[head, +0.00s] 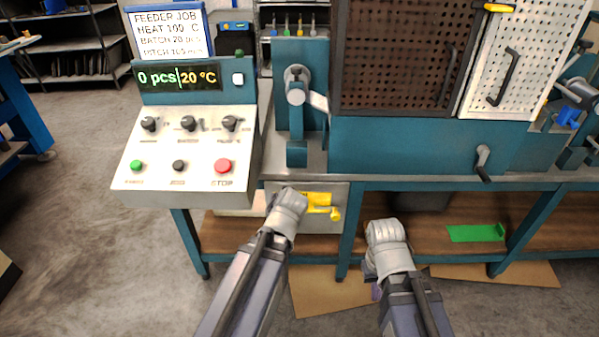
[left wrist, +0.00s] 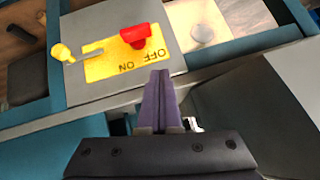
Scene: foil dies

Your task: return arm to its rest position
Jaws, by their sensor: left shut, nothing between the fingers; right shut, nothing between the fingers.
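My left arm reaches forward in the head view, its pale wrist in front of the grey switch box (head: 285,187) under the bench; its fingers are hidden there. In the left wrist view my left gripper (left wrist: 160,76) is shut and empty, its purple fingers apart from any handle. Beyond their tips are the yellow OFF/ON plate (left wrist: 108,66), a red knob (left wrist: 136,36) and a yellow-ended lever (left wrist: 66,53). My right gripper (head: 376,291) is low in front of the bench, shut and empty; only a little purple finger shows beside the arm.
The control panel (head: 190,125) with knobs and buttons stands at the left, joined to the teal bench (head: 430,187). A perforated guard (head: 400,60) is above. A green piece (head: 476,233) lies on the lower wooden shelf. Grey floor (head: 90,240) is free at the left.

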